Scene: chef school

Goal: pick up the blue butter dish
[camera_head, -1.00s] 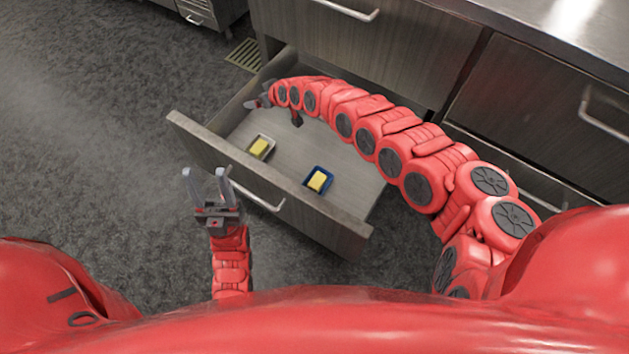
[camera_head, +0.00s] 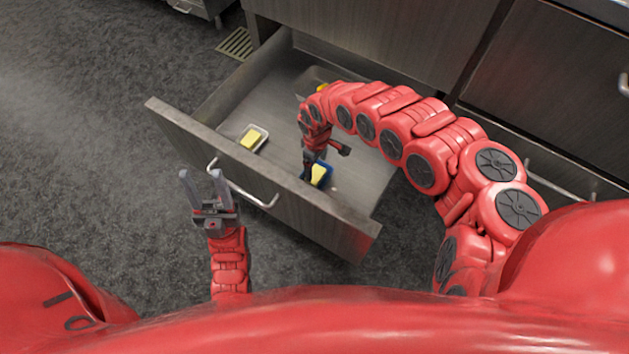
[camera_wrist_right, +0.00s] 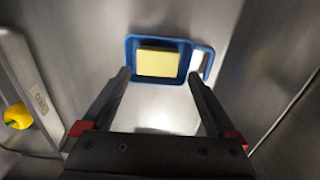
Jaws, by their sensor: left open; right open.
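The blue butter dish (camera_head: 325,181) holds a yellow block of butter and lies in the open drawer near its front panel. It is partly hidden by my right gripper in the head view. In the right wrist view the dish (camera_wrist_right: 186,45) shows whole, with a handle at its right. My right gripper (camera_head: 326,165) is open, and its two fingers point at the dish with nothing held between them. Whether the fingertips touch the dish I cannot tell. My left gripper (camera_head: 203,183) is open and empty, outside the drawer in front of its panel.
A white dish (camera_head: 262,146) with yellow butter (camera_head: 251,138) lies to the left in the same drawer. A yellow object (camera_head: 322,88) shows at the drawer's back, partly behind my right arm. The drawer's front panel (camera_head: 305,205) has a metal handle (camera_head: 245,194).

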